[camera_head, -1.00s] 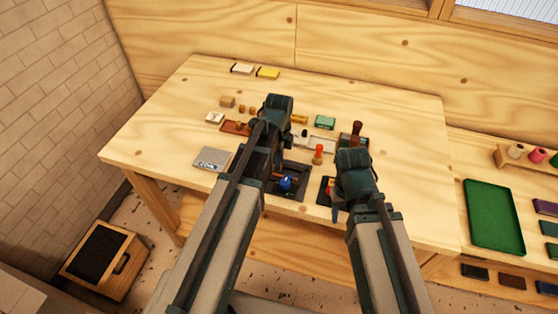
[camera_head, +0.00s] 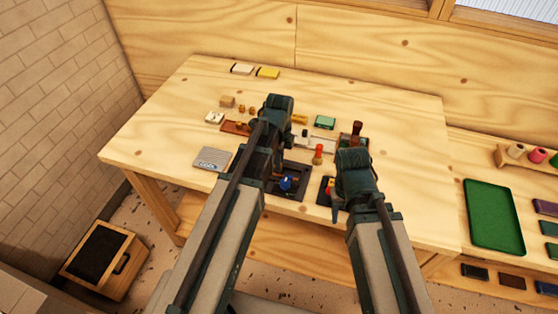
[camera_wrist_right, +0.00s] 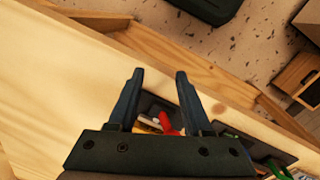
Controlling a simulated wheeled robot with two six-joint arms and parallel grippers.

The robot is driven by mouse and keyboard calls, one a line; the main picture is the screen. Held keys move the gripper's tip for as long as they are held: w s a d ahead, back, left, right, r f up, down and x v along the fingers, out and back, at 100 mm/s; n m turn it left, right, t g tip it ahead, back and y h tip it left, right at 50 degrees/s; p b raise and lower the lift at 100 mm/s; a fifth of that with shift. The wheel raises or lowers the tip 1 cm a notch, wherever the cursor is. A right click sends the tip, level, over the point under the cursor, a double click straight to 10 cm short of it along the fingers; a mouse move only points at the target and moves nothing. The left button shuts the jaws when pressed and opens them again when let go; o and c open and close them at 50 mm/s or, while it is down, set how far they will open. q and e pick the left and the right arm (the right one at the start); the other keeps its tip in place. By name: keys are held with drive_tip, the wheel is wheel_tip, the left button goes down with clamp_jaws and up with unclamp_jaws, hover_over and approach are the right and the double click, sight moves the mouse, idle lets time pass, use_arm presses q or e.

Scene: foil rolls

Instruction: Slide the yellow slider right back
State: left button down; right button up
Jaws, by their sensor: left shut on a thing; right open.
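A small yellow piece (camera_head: 299,119), which may be the yellow slider, shows just right of my left wrist on the table. A pale rail (camera_head: 320,142) lies just in front of it. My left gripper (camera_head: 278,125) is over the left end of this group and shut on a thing.
A dark tray with a blue knob (camera_head: 286,184) lies between my arms. An orange-red peg (camera_head: 318,153) and a brown handle (camera_head: 357,129) stand up nearby. A grey plate (camera_head: 211,159) lies to the left. The table's right side (camera_head: 415,160) is clear.

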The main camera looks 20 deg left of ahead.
use_arm(q)
drive_tip(key=d, duration=0.6)
drive_tip(key=shift+s+d, duration=0.1)
drive_tip(key=shift+d, duration=0.2)
drive_tip(key=c, duration=0.8)
unclamp_jaws()
drive_tip(key=shift+d, duration=0.1)
drive_tip(key=shift+r, duration=0.1)
drive_tip(key=shift+r+p, duration=0.4)
drive_tip(key=shift+p, duration=0.15)
wheel_tip(320, 180, up, 13)
drive_tip(key=p, duration=1.2)
drive_tip(key=shift+f+p, duration=0.1)
drive_tip(key=shift+p, duration=0.25)
drive_tip(key=shift+s+f, duration=0.1)
